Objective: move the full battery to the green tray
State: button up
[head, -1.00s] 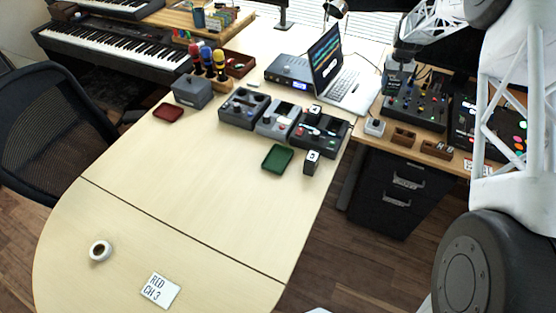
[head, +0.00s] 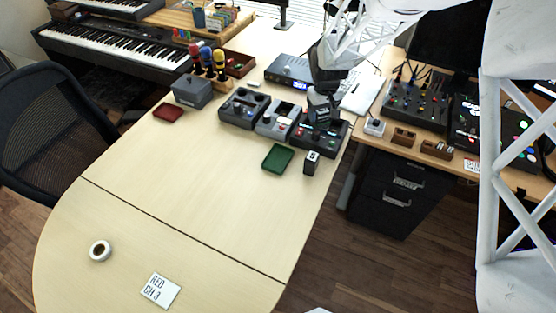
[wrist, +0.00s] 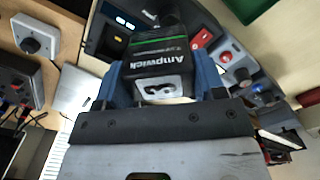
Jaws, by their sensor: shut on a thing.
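My gripper (head: 321,118) is over the right-hand charger at the back of the desk. In the wrist view my gripper (wrist: 163,88) is shut on a black battery (wrist: 158,60) with a green stripe and "Ampwick" lettering. In the head view that battery is mostly hidden by my gripper. I cannot tell whether it still touches the charger (head: 310,146). The green tray (head: 278,158) lies in front of the chargers and looks empty; its edge shows in the wrist view (wrist: 248,8). A second dark battery (head: 311,163) stands on the desk just right of the tray.
Two more grey devices (head: 243,107) stand left of the charger. A red tray (head: 168,113) lies farther left.

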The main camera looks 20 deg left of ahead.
jog(key=s+f+n, duration=0.2)
jog(key=s, duration=1)
jog(key=s+f+n, duration=0.2)
jog(key=s, duration=1)
jog(key=shift+s+d, duration=0.35)
jog(key=shift+d, duration=0.05)
jog(key=shift+w, duration=0.1)
send_over(278, 160)
jog(key=shift+f, duration=0.7)
jog(key=shift+f, duration=0.1)
jog(key=shift+f, duration=1.65)
jog(key=shift+f, duration=0.15)
